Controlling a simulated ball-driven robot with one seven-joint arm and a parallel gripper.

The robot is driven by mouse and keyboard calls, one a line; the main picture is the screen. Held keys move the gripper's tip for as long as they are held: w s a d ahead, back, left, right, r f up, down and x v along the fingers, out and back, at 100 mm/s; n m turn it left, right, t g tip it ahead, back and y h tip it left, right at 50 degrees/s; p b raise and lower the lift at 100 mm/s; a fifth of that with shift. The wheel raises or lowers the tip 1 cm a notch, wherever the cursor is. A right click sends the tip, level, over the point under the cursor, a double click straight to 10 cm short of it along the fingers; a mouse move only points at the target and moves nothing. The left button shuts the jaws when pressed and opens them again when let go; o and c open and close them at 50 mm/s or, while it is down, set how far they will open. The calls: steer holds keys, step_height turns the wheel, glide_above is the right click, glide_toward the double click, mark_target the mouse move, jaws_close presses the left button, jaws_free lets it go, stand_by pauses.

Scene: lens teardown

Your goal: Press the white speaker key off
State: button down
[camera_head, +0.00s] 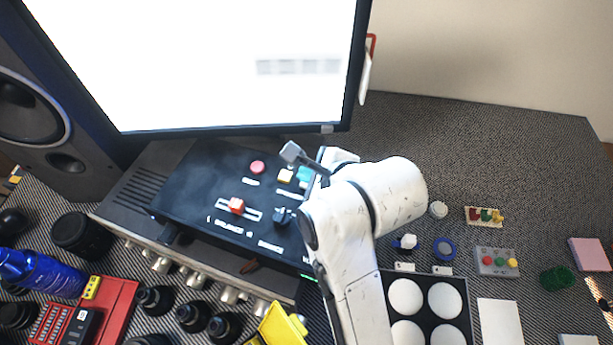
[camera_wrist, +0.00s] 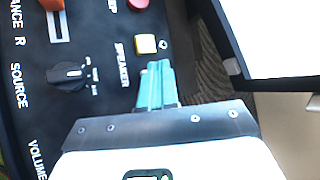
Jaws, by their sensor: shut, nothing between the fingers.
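The speaker key (camera_wrist: 146,43) is a small square key with a pale top and yellow edges, beside the SPEAKER label on the black control panel (camera_head: 190,190). In the head view the key (camera_head: 286,176) sits near the panel's right side. My gripper (camera_wrist: 153,72) has teal fingers that are shut and empty. In the wrist view its tips are just below the key in the picture, apart from it there. The fingers also show in the head view (camera_head: 304,174), close to the right of the key. Their height above the panel is hard to tell.
A red round button (camera_head: 257,167), a red slider (camera_head: 237,205) and a dark rotary knob (camera_wrist: 68,76) share the panel. A large bright monitor (camera_head: 240,60) stands behind it. A speaker (camera_head: 40,120) stands at left. Small parts and a tray lie on the right.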

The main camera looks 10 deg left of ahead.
steer(key=shift+r+p, duration=2.9)
steer(key=shift+r, duration=0.1)
steer(key=shift+f, duration=0.1)
